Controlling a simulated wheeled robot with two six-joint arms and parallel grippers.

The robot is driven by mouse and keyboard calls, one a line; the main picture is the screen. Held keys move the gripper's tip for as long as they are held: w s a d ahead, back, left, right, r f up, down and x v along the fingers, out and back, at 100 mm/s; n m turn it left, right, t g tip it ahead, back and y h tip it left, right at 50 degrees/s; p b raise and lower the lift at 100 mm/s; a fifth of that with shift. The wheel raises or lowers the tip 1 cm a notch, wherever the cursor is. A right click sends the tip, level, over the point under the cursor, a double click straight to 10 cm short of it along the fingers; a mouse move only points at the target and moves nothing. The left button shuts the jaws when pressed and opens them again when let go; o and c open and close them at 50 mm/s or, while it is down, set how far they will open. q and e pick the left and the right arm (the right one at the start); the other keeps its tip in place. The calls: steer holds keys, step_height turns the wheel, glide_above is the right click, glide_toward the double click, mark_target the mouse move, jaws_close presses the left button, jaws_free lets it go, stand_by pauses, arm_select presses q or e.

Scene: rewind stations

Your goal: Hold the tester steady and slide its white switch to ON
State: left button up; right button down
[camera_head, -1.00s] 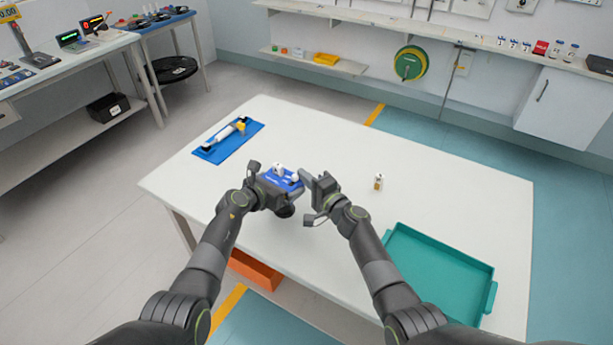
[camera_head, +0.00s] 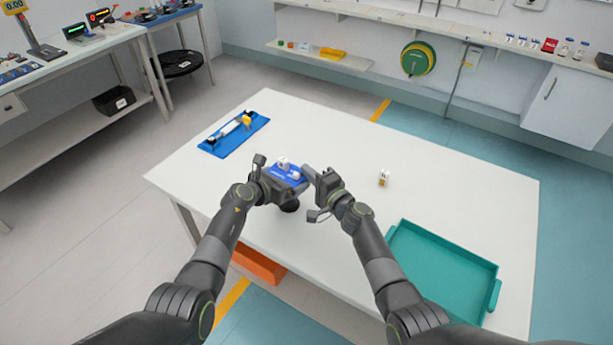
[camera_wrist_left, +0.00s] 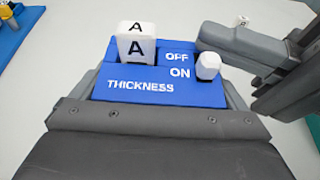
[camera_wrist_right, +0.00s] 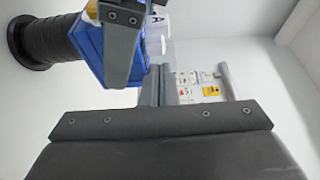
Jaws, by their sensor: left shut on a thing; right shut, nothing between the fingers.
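The blue tester (camera_head: 287,175) is held above the near part of the white table by my left gripper (camera_head: 274,184), which is shut on it. In the left wrist view, the tester (camera_wrist_left: 140,88) reads OFF, ON and THICKNESS, and a white block marked A (camera_wrist_left: 136,46) sits on it. The white switch (camera_wrist_left: 208,66) is at its right edge, close beside the ON label. My right gripper (camera_head: 309,174) is shut and empty, its tip (camera_wrist_left: 205,35) right behind the switch on the OFF side. I cannot tell whether they touch. The right wrist view shows the tester's side (camera_wrist_right: 90,50).
A blue tray (camera_head: 222,148) with a white and yellow tool lies at the table's far left. A small white item (camera_head: 383,179) stands right of my right gripper. A teal tray (camera_head: 440,282) lies at the front right. The table's middle is clear.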

steer(key=s+d, duration=0.7)
stand_by(0.5)
arm_select(q)
steer(key=o, duration=0.8)
steer(key=shift+o, duration=0.2)
